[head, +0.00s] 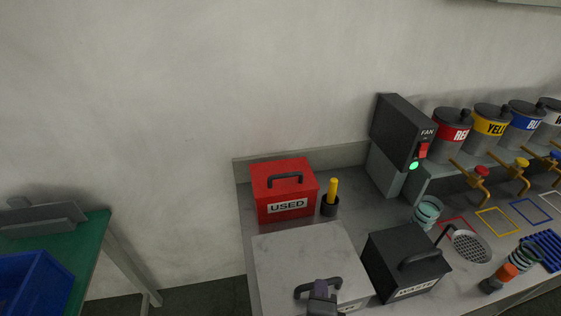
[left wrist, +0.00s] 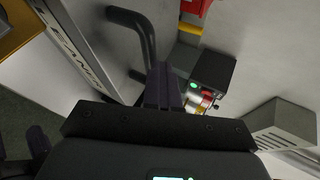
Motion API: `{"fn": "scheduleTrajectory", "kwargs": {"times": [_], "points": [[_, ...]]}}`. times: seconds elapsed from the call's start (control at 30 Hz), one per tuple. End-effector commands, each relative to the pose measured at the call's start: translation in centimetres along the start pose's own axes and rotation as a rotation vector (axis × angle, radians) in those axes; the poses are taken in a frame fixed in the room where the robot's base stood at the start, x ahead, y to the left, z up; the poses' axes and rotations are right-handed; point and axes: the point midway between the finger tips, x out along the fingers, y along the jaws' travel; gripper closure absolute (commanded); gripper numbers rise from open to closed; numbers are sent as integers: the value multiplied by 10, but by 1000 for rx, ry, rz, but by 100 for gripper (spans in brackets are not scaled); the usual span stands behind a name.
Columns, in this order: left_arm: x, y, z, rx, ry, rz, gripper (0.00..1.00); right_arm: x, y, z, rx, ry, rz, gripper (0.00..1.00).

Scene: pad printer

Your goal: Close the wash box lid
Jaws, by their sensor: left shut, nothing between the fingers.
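A dark box (head: 395,262) with a handle on its lid stands at the centre right of the head view. Its front label is hard to read but seems to begin with "WA"; its lid looks down. Left of it is a pale box (head: 300,250) with a dark handle (head: 303,291) near the front of its flat top. My left gripper (head: 321,290) is shut and empty, at that handle. In the left wrist view its fingers (left wrist: 163,88) are beside the handle (left wrist: 148,40); contact cannot be told. The pale box's label (left wrist: 68,38) is partly cut off. My right gripper is not in view.
A red box marked USED (head: 284,186) and a cup with a yellow-handled tool (head: 331,197) stand behind. A fan unit (head: 402,132), ink cans (head: 452,126) and a round drain (head: 470,246) are to the right. A green table (head: 95,228) holds a blue bin (head: 38,284) at left.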

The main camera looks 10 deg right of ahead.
Motion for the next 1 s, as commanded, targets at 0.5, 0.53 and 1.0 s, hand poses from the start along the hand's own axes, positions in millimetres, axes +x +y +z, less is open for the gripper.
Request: {"fn": "scheduleTrajectory", "kwargs": {"times": [0.5,0.53,1.0], "points": [[4,12,-1,9,1,15,100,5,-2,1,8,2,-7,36],[4,12,-1,9,1,15,100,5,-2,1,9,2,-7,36],[-23,-33,-8,8,13,5,100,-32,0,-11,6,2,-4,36]]}}
